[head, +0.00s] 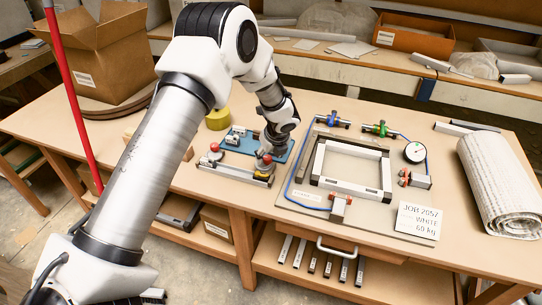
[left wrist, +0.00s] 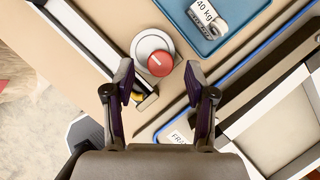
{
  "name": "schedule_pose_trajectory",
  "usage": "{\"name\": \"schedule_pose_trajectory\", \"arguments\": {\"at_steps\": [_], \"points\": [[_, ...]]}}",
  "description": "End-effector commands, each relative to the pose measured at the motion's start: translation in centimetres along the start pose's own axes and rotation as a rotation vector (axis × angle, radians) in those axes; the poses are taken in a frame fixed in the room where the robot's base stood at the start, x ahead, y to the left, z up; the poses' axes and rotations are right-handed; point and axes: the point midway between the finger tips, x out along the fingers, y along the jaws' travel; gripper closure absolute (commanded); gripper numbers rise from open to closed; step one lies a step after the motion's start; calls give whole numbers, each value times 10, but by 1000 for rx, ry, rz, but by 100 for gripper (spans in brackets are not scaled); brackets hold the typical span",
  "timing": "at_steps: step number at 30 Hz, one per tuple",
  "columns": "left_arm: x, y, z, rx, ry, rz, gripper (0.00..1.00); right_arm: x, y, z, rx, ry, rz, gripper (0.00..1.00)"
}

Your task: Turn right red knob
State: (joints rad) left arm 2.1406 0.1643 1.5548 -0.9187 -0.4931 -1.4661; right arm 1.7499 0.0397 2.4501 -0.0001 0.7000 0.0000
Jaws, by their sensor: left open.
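Two red knobs sit on a metal bar at the table's front middle. The left red knob (head: 214,147) shows clear of my arm. The right red knob (head: 267,158) is partly hidden under my left gripper (head: 268,149). In the left wrist view a red knob (left wrist: 160,63) with a white mark sits on a round pale base. My left gripper (left wrist: 160,85) is open, with one finger on each side of this knob's near edge. I cannot tell whether the fingers touch it. My right gripper is not in view.
A blue tray (head: 279,149) lies behind the knobs. To the right is a board with a white frame (head: 350,186), blue hose and gauge (head: 414,152).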

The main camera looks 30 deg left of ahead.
Motion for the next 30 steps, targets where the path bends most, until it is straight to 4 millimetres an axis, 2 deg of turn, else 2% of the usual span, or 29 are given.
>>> {"name": "schedule_pose_trajectory", "arguments": {"at_steps": [4, 11, 15, 16, 30], "points": [[14, 0, 0, 1, -1, -1, 44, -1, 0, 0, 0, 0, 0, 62], [16, 0, 0, 0, 0, -1, 44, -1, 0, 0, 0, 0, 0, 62], [16, 0, 0, 0, 0, -1, 94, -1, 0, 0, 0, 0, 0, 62], [16, 0, 0, 0, 0, -1, 100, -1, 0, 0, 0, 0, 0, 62], [15, -1, 0, -49, 0, 20, 100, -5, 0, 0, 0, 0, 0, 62]]}}
